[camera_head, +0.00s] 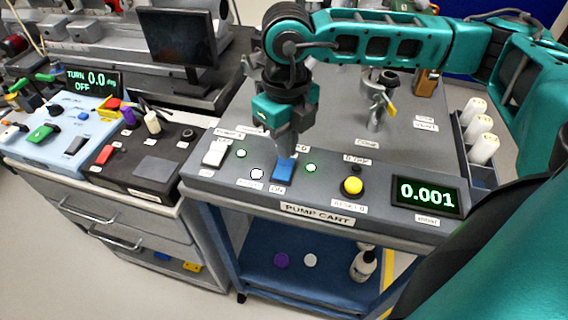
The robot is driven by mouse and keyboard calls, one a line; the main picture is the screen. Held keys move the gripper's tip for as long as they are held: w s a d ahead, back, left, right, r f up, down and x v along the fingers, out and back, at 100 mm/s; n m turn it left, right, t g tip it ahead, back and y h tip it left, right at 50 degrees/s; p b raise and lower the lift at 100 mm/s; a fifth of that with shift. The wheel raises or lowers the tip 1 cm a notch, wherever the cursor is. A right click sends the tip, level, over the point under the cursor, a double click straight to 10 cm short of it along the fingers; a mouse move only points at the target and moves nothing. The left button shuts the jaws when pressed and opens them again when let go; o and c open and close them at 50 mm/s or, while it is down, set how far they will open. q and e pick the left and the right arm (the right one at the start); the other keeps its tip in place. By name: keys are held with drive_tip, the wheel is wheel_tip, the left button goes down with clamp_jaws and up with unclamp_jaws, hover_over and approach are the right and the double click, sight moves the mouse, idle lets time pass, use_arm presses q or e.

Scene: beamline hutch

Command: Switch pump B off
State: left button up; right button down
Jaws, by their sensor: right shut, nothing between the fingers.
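The pump cart panel (318,191) carries a white rocker switch (214,154) and a blue rocker switch (283,171). A label that seems to read ON sits at the front of the blue switch. Small lit green lamps show beside the white switch (240,153) and to the right of the blue one (311,168). My right gripper (285,151) is shut and empty, pointing down at the back end of the blue switch. I cannot tell whether its tips touch it. It hides most of the label behind that switch. My left gripper is out of view.
Right of the switches are a yellow button (352,186) and a display (426,195) reading 0.001. A valve with a yellow handle (378,105) stands behind. White bottles (484,149) stand at the right edge. Other control boxes (150,150) sit on the left bench.

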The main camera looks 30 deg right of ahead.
drive_tip(key=shift+f, duration=0.1)
idle(0.7)
drive_tip(key=shift+f+b, duration=0.9)
drive_tip(key=shift+b, duration=0.05)
drive_tip(key=shift+r, duration=0.1)
drive_tip(key=shift+r+p, duration=2.2)
drive_tip(key=shift+r, duration=1.3)
